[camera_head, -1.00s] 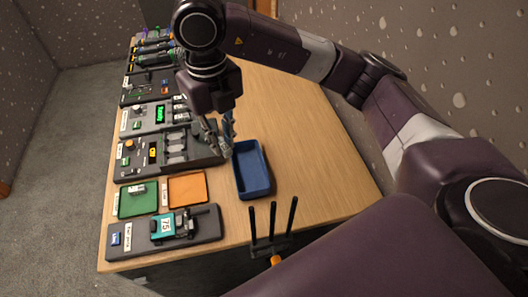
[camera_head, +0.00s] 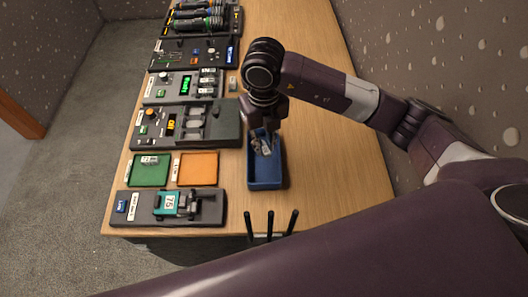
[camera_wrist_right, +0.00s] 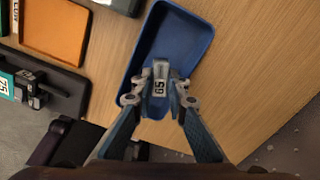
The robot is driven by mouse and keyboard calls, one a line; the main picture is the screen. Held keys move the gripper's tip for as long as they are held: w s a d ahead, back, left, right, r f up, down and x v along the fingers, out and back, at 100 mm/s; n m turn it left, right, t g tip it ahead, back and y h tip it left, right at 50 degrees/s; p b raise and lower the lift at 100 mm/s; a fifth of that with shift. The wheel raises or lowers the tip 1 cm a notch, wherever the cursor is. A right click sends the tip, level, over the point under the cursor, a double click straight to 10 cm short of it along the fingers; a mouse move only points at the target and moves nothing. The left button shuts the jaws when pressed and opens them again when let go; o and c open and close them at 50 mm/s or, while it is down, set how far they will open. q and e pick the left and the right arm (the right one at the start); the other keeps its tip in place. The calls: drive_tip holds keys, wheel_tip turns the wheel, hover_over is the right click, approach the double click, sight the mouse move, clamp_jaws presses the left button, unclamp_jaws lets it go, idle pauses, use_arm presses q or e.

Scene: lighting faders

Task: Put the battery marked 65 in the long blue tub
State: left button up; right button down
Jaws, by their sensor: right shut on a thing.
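The long blue tub (camera_head: 266,180) stands on the table right of the orange tray, and it also shows in the right wrist view (camera_wrist_right: 186,38). My right gripper (camera_head: 264,147) points down over the tub's far part. In the right wrist view its fingers (camera_wrist_right: 160,97) are shut on a small grey battery marked 65 (camera_wrist_right: 160,72). The battery is over the tub's opening, between its walls; I cannot tell whether it touches the floor. My left gripper is not in view.
A green tray (camera_head: 137,178) holds a small pale piece. An orange tray (camera_head: 198,170) looks empty. A dark panel with a teal part marked 75 (camera_head: 168,202) lies nearer. Several consoles line the left side. Dark upright prongs (camera_head: 270,225) stand at the front edge. The table right of the tub is clear.

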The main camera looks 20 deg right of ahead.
sight(264, 161)
drive_tip(key=shift+a+f, duration=0.1)
drive_tip(key=shift+f, duration=0.5)
wheel_tip(264, 161, down, 3)
drive_tip(key=shift+f, duration=0.55)
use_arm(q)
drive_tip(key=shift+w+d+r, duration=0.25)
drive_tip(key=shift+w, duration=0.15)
use_arm(e)
drive_tip(key=shift+f, duration=0.2)
drive_tip(key=c, duration=1.9)
unclamp_jaws()
drive_tip(key=shift+r, duration=0.1)
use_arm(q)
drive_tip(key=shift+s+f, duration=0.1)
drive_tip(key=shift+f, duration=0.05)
